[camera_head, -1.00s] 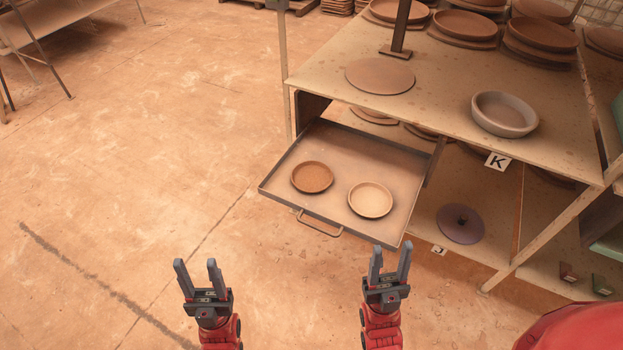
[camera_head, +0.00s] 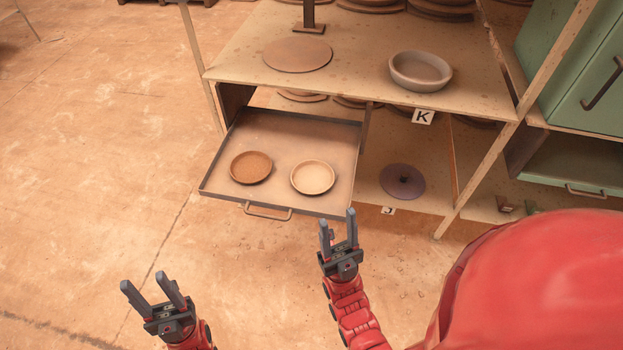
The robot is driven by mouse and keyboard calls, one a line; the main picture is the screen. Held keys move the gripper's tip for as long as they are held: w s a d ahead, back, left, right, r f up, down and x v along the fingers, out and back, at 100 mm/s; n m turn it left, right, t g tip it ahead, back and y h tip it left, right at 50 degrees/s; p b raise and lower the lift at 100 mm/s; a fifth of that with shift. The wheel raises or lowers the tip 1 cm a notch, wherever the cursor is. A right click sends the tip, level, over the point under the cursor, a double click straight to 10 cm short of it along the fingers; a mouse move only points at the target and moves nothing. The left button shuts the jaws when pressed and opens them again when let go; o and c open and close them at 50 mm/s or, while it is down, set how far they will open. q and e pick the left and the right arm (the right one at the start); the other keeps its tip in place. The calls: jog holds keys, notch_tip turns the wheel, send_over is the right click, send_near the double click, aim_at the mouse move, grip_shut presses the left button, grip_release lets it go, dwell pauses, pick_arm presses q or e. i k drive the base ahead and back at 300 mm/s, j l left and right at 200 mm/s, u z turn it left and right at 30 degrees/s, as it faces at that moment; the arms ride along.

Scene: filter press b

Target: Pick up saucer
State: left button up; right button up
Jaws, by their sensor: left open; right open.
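Two small round saucers lie in a pulled-out shallow tray drawer (camera_head: 285,133) under the table. The left saucer (camera_head: 251,167) is dark brown. The right saucer (camera_head: 312,177) is paler, beige. My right gripper (camera_head: 338,221) is open and empty, just in front of the drawer's front right corner, apart from the saucers. My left gripper (camera_head: 152,288) is open and empty over the floor, lower left of the drawer.
The table top (camera_head: 350,62) above the drawer holds a flat round disc (camera_head: 298,54) and a deeper bowl (camera_head: 420,70) near the K label. A green cabinet (camera_head: 575,70) stands at right. Floor at left is clear.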

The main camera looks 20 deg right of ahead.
aim_at(252, 166)
jog(key=i+j+z, duration=0.1)
jog(key=j, duration=0.25)
jog(key=i+j+z, duration=0.25)
jog(key=j, duration=0.45)
jog(key=i+j+z, duration=0.1)
jog(key=j, duration=0.25)
jog(key=i+j+z, duration=0.1)
jog(key=j, duration=0.25)
jog(key=i, duration=0.1)
